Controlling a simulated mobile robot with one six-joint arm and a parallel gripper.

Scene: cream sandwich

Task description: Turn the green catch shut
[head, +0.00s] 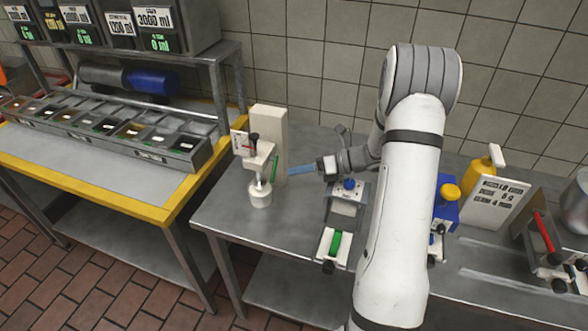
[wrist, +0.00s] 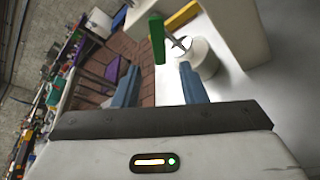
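A narrow green catch (head: 275,165) stands upright on the side of a white mixer stand (head: 268,127) in the head view. In the wrist view the green catch (wrist: 157,40) lies ahead of my fingers, in line with the gap between them. My gripper (head: 290,170) points left at the stand, with its blue fingertips just right of the catch. In the wrist view my gripper (wrist: 159,68) is open and its two fingers are well apart with nothing between them. I cannot tell whether the fingertips touch the catch.
A white cup (head: 261,197) sits under the mixer's whisk. A clamp-like device with a green handle (head: 335,243) stands below my gripper.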

